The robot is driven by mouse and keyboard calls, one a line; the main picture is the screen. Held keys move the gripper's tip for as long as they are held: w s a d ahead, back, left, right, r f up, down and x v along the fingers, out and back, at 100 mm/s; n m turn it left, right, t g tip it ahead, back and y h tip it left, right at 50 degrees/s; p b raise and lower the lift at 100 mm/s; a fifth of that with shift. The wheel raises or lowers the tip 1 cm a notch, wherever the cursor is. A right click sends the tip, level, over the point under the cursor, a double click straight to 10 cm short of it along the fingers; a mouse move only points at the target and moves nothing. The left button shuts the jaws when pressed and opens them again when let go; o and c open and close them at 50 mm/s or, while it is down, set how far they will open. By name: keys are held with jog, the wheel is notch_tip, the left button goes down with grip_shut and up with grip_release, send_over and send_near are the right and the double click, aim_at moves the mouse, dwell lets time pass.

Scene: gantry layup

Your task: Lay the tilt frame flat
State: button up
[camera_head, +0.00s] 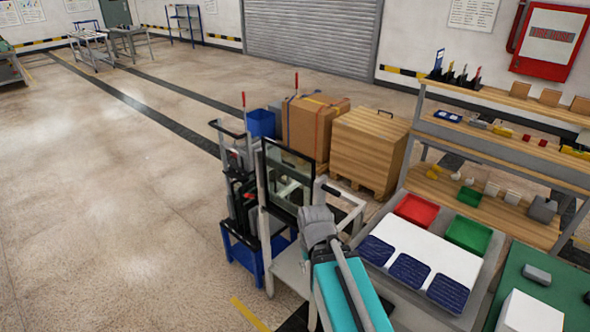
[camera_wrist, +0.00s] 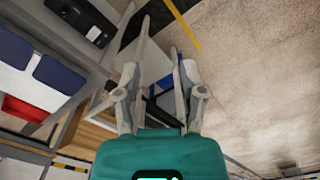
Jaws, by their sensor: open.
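The tilt frame (camera_head: 287,172) appears to be the dark-edged, see-through panel standing nearly upright on a pale grey stand (camera_head: 288,268) in the head view. My teal arm comes up from the bottom, and its grey end covers part of the stand to the lower right of the panel. In the wrist view my gripper (camera_wrist: 160,78) is open, its fingers spread with nothing clearly held between them. A pale grey surface and dark bars show between and beyond the fingers. I cannot tell which of these bars belong to the frame, or whether a finger touches it.
A blue cart (camera_head: 243,254) with dark equipment stands left of the frame. A cardboard box (camera_head: 312,128) and a wooden crate (camera_head: 368,150) stand behind. A bench with a red tray (camera_head: 416,211), green tray (camera_head: 468,234) and dark blue pads (camera_head: 408,270) is right.

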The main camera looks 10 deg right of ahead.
jog(key=shift+o, duration=0.9)
jog(key=w+d+f+m+t+y+b, duration=0.2)
jog(key=w+d+m+t+y+b, duration=0.35)
jog(key=w+m+y+b, duration=0.5)
jog(key=w+d+r+m+t+b, duration=0.2)
jog(key=d+m+t, duration=0.2)
jog(key=d+m, duration=0.4)
jog(key=w+d+r+m+t+b, duration=0.2)
jog(key=d+m+t, duration=0.3)
jog(key=d+m, duration=0.3)
jog(key=shift+w+d+r, duration=0.6)
jog(key=shift+w+r, duration=0.2)
jog(key=shift+w+a, duration=0.1)
